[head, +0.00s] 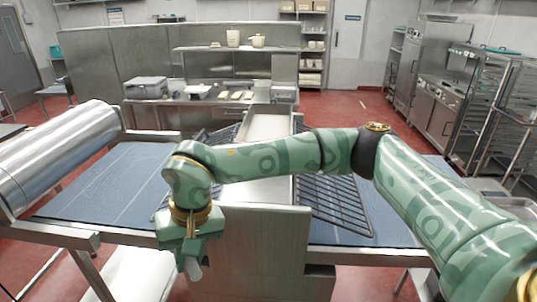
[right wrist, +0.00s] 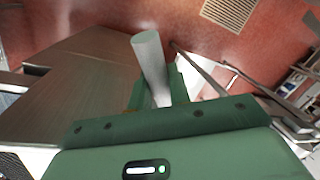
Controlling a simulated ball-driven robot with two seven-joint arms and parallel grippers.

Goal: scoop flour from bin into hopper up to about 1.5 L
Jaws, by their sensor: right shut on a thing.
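My right gripper (head: 190,258) hangs low at the left end of my right arm, in front of the steel machine. It is shut on a pale grey rod-like handle (head: 196,271). In the right wrist view the handle (right wrist: 150,62) sticks out between the green fingers (right wrist: 158,88). No scoop bowl shows on it, so I cannot tell whether it carries flour. An open-topped steel container (head: 268,108) sits at the back of the machine; its inside looks pale, and I cannot tell whether it is the hopper. No flour bin is clearly identifiable. My left gripper is out of view.
Blue belts (head: 105,192) extend either side of the steel machine (head: 262,245), with wire guards (head: 338,208) beside it. A large steel cylinder (head: 60,155) lies at left. Rack trolleys (head: 495,105) stand at right. Red floor (head: 345,105) is open behind.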

